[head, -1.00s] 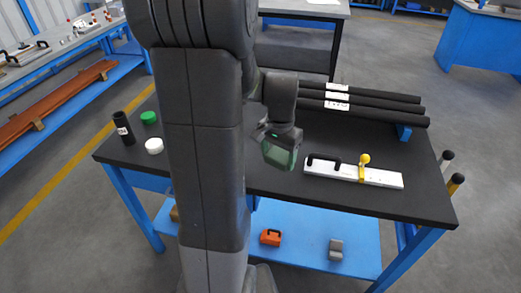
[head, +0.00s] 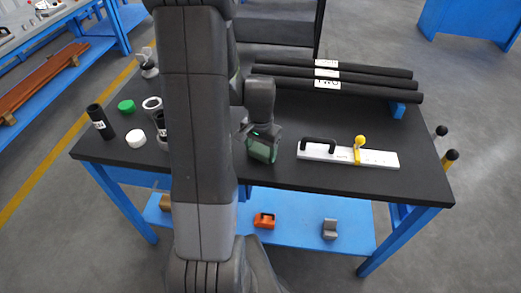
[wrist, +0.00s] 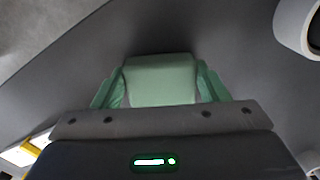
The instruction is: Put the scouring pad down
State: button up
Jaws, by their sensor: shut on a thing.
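My gripper (head: 262,152) is shut on the scouring pad, a pale green block (wrist: 160,80) that fills the space between the two green fingers in the wrist view. In the head view my gripper hangs over the front middle of the dark table top (head: 225,177), left of a white plate. The pad cannot be told apart from the green fingers there. Whether the pad touches the table is not clear.
The white plate (head: 380,159) with a black handle and yellow clamp lies to the right. Black tubes (head: 335,85) lie behind. A black cup (head: 101,122), green lid (head: 126,106), white lid (head: 136,138) and white ring (head: 152,104) stand left. My arm hides part of the table.

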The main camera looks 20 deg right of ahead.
aim_at(261, 151)
jog(key=shift+f, duration=0.2)
jog(key=shift+f, duration=0.2)
jog(key=o, duration=1)
notch_tip(261, 151, up, 12)
jog(key=shift+r, duration=0.2)
